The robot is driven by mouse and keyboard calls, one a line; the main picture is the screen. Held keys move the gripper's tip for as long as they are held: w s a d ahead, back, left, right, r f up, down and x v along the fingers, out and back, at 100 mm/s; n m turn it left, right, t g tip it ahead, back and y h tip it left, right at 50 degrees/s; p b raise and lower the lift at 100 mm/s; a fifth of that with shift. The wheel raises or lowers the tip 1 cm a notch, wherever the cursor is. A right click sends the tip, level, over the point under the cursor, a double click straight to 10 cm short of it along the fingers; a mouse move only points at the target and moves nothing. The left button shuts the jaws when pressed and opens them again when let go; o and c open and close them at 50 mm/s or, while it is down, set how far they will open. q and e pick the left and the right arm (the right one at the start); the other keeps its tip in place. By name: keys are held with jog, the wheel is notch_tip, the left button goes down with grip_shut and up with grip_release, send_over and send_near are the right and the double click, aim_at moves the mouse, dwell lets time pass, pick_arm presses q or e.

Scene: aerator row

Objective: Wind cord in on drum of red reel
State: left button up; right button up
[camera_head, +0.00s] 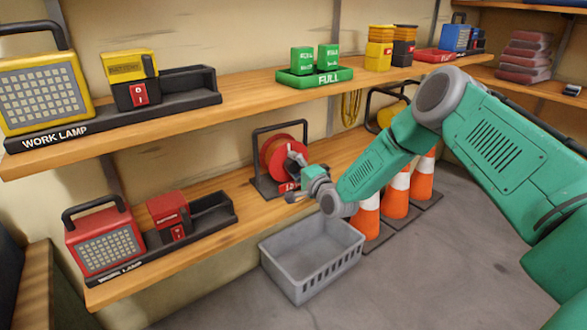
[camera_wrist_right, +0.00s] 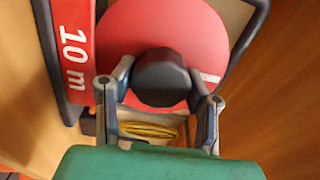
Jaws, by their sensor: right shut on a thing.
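The red reel (camera_head: 279,152) stands in its dark frame on the lower shelf, near the middle of the head view. In the right wrist view its red disc (camera_wrist_right: 165,35) fills the top, beside a red "10 m" label (camera_wrist_right: 76,52). My right gripper (camera_head: 298,165) is at the front of the reel. In the wrist view its fingers (camera_wrist_right: 160,97) are shut on the reel's round black knob (camera_wrist_right: 160,78). A bit of yellow cord (camera_wrist_right: 150,130) shows between the fingers, below the knob. Most of the drum is hidden. My left gripper is not in view.
A grey crate (camera_head: 306,262) stands on the floor below the reel. Orange and white cones (camera_head: 396,195) stand right of it, behind my right arm. A red work lamp (camera_head: 104,240) is left on the lower shelf (camera_head: 228,222). A yellow coil (camera_head: 351,106) hangs under the upper shelf (camera_head: 240,90).

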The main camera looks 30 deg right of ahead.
jog(key=shift+s+d+f+m, duration=0.15)
jog(key=shift+f+m, duration=0.1)
jog(key=shift+m, duration=0.15)
jog(key=o, duration=1.2)
jog(key=shift+c, duration=0.2)
jog(key=shift+d, duration=0.1)
jog(key=shift+s, duration=0.15)
jog(key=s, duration=1.1)
jog(key=shift+s, duration=0.25)
jog(key=shift+f, duration=0.1)
